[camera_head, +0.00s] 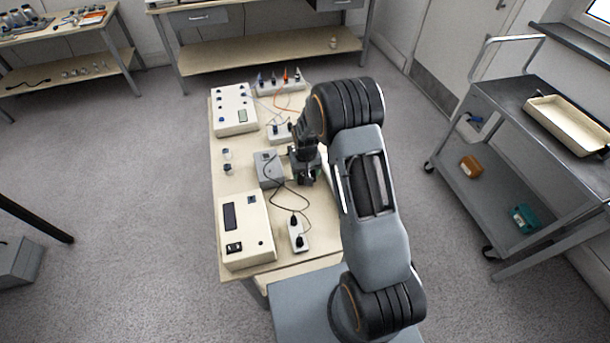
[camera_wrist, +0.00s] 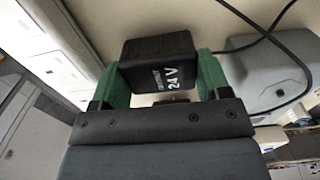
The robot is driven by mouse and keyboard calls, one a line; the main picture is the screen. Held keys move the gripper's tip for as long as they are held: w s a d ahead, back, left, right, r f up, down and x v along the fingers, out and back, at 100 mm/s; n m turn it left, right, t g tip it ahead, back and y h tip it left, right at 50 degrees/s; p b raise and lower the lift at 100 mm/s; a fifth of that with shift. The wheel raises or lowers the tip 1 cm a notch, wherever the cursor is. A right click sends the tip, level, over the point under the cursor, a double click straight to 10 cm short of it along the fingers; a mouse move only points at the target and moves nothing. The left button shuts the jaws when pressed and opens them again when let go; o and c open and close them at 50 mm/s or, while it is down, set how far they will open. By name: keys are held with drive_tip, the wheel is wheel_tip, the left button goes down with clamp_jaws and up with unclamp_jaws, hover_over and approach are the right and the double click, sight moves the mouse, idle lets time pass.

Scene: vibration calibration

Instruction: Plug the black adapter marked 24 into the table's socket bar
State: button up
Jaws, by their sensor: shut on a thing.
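The black adapter (camera_wrist: 158,62) shows in the wrist view with white lettering that reads 24 V. It sits between the green finger pads of my gripper (camera_wrist: 160,80), which is shut on it. A black cable (camera_wrist: 262,38) runs from it to the right. In the head view my gripper (camera_head: 308,172) is over the right part of the table, just right of a grey box (camera_head: 268,168); the adapter is mostly hidden there. A white socket bar (camera_head: 299,241) with black plugs in it lies nearer the camera on the table. The adapter's prongs are not visible.
The beige table (camera_head: 240,182) also holds a cream instrument with a dark display (camera_head: 246,230), another cream box (camera_head: 234,108), small knobs (camera_head: 227,161) and a back strip with several plugs (camera_head: 280,86). Loose cables cross the table. A grey cart (camera_head: 505,100) stands apart at right.

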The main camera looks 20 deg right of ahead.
drive_tip(key=shift+r+p, duration=1.55)
drive_tip(key=shift+r, duration=1)
drive_tip(key=d+r, duration=0.1)
drive_tip(key=d, duration=0.2)
drive_tip(key=s+d+r+p, duration=0.1)
drive_tip(key=d, duration=0.2)
drive_tip(key=d+r, duration=0.1)
drive_tip(key=d, duration=0.2)
drive_tip(key=shift+s+d, duration=0.1)
drive_tip(key=shift+s, duration=0.25)
drive_tip(key=shift+s+d, duration=0.1)
drive_tip(key=shift+d, duration=0.2)
wheel_tip(320, 180, down, 2)
drive_tip(key=shift+a+f+b, duration=0.1)
drive_tip(key=shift+f+b, duration=0.1)
drive_tip(key=shift+b, duration=0.75)
drive_tip(key=shift+f+b, duration=0.3)
drive_tip(key=shift+f, duration=0.05)
drive_tip(key=shift+f+b, duration=1.2)
drive_tip(key=shift+b, duration=0.15)
idle(1.1)
